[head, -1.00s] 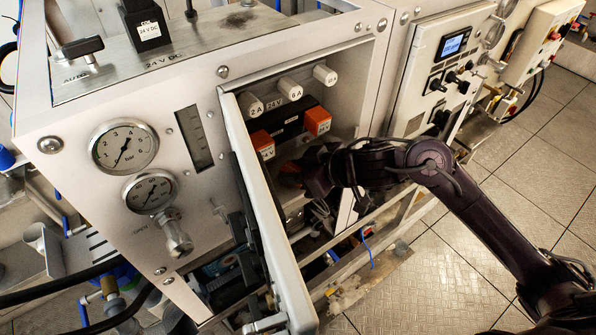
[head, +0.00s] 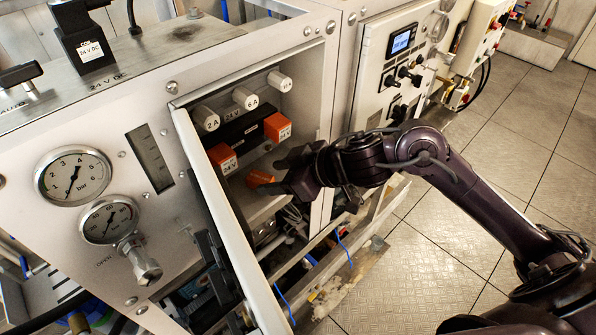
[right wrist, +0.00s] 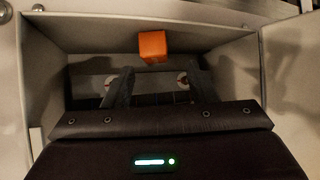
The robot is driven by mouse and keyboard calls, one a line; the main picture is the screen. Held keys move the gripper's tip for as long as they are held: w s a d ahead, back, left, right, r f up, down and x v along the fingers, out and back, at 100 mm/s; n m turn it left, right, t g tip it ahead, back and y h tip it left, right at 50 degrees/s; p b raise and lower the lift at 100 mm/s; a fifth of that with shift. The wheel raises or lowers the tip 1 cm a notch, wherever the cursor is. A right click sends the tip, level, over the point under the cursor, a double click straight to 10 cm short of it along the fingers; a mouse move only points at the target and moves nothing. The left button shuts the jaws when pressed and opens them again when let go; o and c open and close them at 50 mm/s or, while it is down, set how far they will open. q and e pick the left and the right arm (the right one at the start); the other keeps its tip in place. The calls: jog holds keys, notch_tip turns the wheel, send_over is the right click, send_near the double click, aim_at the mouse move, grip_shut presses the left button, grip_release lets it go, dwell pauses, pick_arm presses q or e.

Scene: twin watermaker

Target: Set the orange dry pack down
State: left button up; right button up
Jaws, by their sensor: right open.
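An orange dry pack (head: 259,179) lies low in the open cabinet bay, on its floor as far as I can see. My right gripper (head: 277,177) is open just to the right of this pack, with its fingers pointing into the bay. In the right wrist view the fingers (right wrist: 160,88) stand wide apart with nothing between them. An orange block (right wrist: 152,47) shows beyond them, apart from both fingers; I cannot tell for sure which pack it is. My left gripper is not in view.
Two more orange packs, a left one (head: 222,158) and a right one (head: 278,127), sit at the ends of a black block (head: 248,130). White labelled cylinders (head: 245,97) are above. The open door (head: 218,210) stands close on the left. Tiled floor is clear at right.

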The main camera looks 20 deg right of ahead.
jog(key=b+v, duration=0.1)
jog(key=v, duration=0.6)
dwell(0.4)
